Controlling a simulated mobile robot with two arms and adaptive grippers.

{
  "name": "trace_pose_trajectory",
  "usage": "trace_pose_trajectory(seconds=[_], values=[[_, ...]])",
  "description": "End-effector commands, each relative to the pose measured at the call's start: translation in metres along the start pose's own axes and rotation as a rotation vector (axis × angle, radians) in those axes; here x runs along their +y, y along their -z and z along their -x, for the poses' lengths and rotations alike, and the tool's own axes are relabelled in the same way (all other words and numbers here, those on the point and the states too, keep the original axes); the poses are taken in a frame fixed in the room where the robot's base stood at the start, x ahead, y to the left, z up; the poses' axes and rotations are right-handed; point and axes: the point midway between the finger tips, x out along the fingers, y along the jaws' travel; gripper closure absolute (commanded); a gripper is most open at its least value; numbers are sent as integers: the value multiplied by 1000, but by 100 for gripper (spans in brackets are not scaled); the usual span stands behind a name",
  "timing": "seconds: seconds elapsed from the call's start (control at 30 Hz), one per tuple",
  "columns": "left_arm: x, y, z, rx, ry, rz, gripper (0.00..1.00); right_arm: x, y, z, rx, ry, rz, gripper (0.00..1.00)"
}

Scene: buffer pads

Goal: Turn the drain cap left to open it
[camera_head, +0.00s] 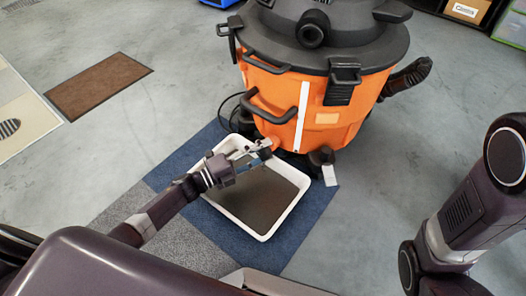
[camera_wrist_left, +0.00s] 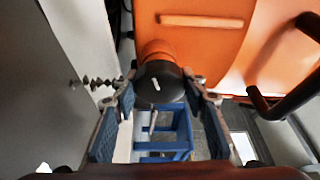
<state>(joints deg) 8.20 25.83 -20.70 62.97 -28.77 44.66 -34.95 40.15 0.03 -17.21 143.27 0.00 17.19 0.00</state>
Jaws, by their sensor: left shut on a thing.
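The orange vacuum tank (camera_head: 318,105) with a black lid stands at the upper middle of the head view. The drain cap (camera_wrist_left: 160,85) is black and round with a short white mark, on an orange spout low on the tank. The white mark is slightly tilted. My left gripper (camera_head: 260,155) reaches the tank's lower front; in the left wrist view its blue-padded fingers (camera_wrist_left: 158,98) are shut on the cap from both sides. The fingers partly hide the cap in the head view. My right arm shows at the right, but its gripper is out of view.
A white tray (camera_head: 292,207) with a dark bottom lies under the left gripper, on a blue and grey mat (camera_head: 190,155). A tank handle (camera_head: 266,108) is just above the gripper. A brown mat (camera_head: 98,85) lies at left. Floor right of the tank is clear.

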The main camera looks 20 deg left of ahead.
Motion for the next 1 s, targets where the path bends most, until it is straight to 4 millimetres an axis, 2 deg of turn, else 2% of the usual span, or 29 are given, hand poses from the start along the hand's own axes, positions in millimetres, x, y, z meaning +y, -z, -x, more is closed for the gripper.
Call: trace_pose_trajectory(seconds=[0.17, 0.2, 0.33, 0.87, 1.0], values=[[1, 0, 0, 0, -2, 0, 84, 0, 0, 0, -1, 0, 0, 100], [1, 0, 0, 0, -2, 0, 56, 0, 0, 0, -1, 0, 0, 100], [1, 0, 0, 0, -2, 0, 42, 0, 0, 0, -1, 0, 1, 100], [-1, 0, 0, 0, -4, -10, 42, 1, -2, -1, -3, -2, 0, 100], [-4, 0, 0, 1, -44, -106, 42, 2, -4, -9, -2, -1, 0, 100]])
